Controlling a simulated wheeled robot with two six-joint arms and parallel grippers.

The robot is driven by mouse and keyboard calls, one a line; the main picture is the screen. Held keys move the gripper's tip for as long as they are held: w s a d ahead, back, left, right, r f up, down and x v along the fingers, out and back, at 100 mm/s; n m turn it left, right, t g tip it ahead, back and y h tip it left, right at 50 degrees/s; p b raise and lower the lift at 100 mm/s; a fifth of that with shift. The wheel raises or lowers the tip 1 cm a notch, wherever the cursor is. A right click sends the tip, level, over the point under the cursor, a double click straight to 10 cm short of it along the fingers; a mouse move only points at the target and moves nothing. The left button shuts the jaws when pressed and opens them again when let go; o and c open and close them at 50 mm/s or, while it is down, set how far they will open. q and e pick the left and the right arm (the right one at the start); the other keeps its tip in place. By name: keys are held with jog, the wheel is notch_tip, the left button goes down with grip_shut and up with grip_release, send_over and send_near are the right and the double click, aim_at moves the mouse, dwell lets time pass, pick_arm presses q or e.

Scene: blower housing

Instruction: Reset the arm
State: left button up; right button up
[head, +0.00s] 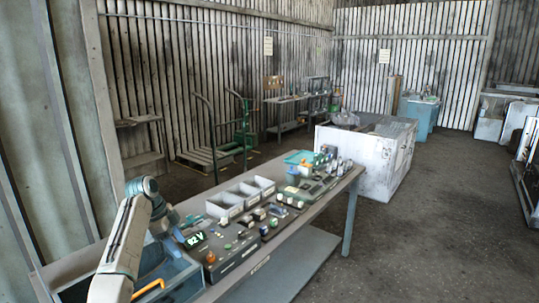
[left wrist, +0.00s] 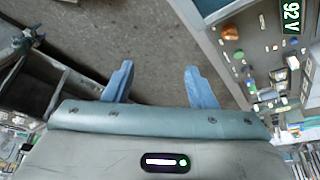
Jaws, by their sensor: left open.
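My left arm (head: 125,235) comes in at the lower left of the head view, rising and then bending down at a teal-jointed wrist over the near end of the workbench. In the left wrist view my left gripper (left wrist: 160,82) has its two blue fingers wide apart. Nothing is between them; grey floor shows behind. In the head view its fingers are hard to make out. My right gripper is in neither view.
The workbench (head: 320,205) carries a panel with a green 92 V display (head: 194,240), grey bins (head: 233,200) and several small parts. A blue-grey open box (head: 185,284) is beneath my arm.

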pick_arm(q)
jog(key=s+f+n+t+y, duration=0.1)
jog(key=s+f+n+y, duration=0.45)
jog(key=s+f, duration=1.6)
jog(key=s+r+n+t, duration=0.25)
jog(key=s+n, duration=0.75)
jog(key=s, duration=1.7)
notch_tip(320, 180, down, 36)
jog(key=a+g+b, duration=0.2)
jog(key=b, duration=0.5)
jog(key=s+a+f+b, duration=0.1)
jog(key=s+f+b, duration=0.2)
jog(key=s+f, duration=0.6)
jog(key=s+f+b, duration=0.3)
jog(key=s+f, duration=0.7)
jog(key=f, duration=0.7)
jog(key=shift+a+g, duration=0.35)
jog(key=shift+g, duration=0.1)
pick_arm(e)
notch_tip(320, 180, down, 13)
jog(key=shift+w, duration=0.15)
